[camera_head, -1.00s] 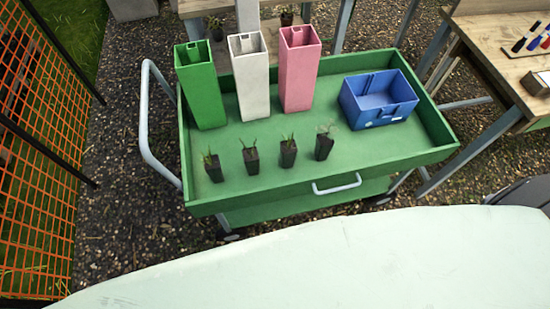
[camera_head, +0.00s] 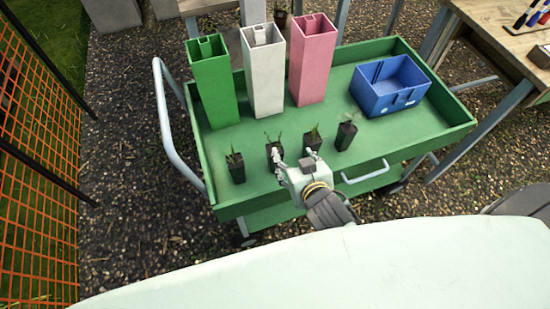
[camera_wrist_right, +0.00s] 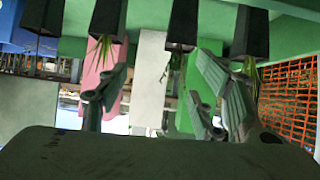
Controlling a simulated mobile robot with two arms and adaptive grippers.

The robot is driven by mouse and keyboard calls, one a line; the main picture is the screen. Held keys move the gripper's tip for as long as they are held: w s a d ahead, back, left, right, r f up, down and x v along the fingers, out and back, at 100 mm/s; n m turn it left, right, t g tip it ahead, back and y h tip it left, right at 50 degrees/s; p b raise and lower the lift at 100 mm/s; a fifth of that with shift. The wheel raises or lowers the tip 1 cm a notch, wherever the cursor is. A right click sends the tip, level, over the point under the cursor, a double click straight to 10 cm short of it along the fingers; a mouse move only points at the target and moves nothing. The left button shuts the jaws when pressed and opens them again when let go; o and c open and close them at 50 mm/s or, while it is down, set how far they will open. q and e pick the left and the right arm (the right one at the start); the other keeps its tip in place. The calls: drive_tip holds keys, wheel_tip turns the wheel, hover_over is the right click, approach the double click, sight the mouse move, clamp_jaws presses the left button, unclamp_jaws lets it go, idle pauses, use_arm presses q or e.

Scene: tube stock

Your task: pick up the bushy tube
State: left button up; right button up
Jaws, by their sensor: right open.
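Several dark tubes with small plants stand in a row on the green cart: left tube (camera_head: 237,172), second tube (camera_head: 269,151), third tube (camera_head: 312,143) and right tube (camera_head: 346,136). The right tube's foliage looks palest and widest, but I cannot tell for sure which is the bushy one. My right gripper (camera_head: 291,160) is open and empty, close in front of the second and third tubes. In the upside-down right wrist view, the second tube (camera_wrist_right: 183,22) shows between the open fingers and the third tube (camera_wrist_right: 108,18) near one finger. Contact is unclear. My left gripper is not in view.
Green (camera_head: 213,95), white (camera_head: 264,80) and pink (camera_head: 311,70) tall square containers stand behind the tubes. A blue bin (camera_head: 390,99) is at the right of the green cart (camera_head: 440,121). The cart's raised rim runs along the front. Orange mesh (camera_head: 35,200) is at the left.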

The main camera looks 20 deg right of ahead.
drive_tip(key=w+a+r+t, duration=0.1)
drive_tip(key=w+a+r, duration=0.1)
drive_tip(key=b, duration=0.2)
approach(277, 144)
wheel_tip(277, 144, down, 4)
drive_tip(key=w, duration=0.2)
drive_tip(key=shift+t+y, duration=0.3)
drive_tip(key=shift+y, duration=0.1)
drive_tip(key=x, duration=0.6)
drive_tip(key=shift+w+a, duration=0.1)
drive_tip(key=shift+a, duration=0.3)
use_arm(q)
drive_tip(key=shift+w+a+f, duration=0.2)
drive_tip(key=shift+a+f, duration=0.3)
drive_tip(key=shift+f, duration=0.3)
use_arm(e)
drive_tip(key=shift+r, duration=0.1)
drive_tip(key=c, duration=1.4)
